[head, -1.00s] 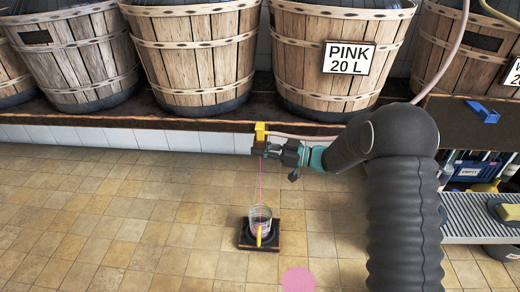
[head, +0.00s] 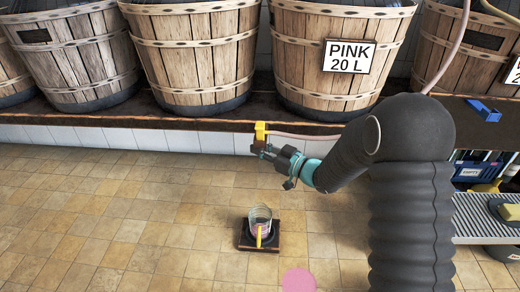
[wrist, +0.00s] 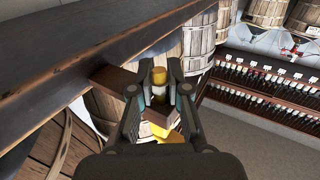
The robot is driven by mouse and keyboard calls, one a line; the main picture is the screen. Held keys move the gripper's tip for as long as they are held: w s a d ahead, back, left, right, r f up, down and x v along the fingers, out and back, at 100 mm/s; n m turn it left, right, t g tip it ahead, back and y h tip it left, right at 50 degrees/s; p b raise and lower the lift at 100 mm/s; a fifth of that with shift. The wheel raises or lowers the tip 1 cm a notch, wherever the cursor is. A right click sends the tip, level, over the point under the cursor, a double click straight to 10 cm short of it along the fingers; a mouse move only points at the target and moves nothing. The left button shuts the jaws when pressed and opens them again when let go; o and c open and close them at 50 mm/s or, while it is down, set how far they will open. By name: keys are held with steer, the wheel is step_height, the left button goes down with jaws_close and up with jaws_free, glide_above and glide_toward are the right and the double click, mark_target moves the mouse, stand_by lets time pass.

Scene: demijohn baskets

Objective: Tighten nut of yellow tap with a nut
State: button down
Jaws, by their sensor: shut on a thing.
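The yellow tap (head: 260,131) sits at the front edge of the dark shelf, at the end of a pinkish hose. My gripper (head: 262,149) is at the tap, just below its yellow top, and comes in from the right, tilted. In the wrist view my gripper (wrist: 159,92) has its fingers closed around the tap's nut, with a brass-yellow end (wrist: 159,75) showing between the fingertips. More of the yellow tap (wrist: 176,138) shows below the right finger. The fingers partly hide the nut. No pink stream is visible below the tap.
A glass jug (head: 260,224) with pink liquid and a yellow upright piece stands on a dark square base (head: 246,244) below the tap. A pink disc (head: 298,281) lies on the floor. Wooden baskets, one labelled PINK 20 L (head: 350,57), line the shelf (head: 120,119).

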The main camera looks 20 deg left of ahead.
steer(key=c, duration=1.1)
jaws_free()
steer(key=shift+d, duration=0.15)
steer(key=shift+s+d, duration=0.1)
steer(key=shift+d, duration=0.2)
steer(key=v, duration=1.1)
steer(key=shift+s, duration=0.1)
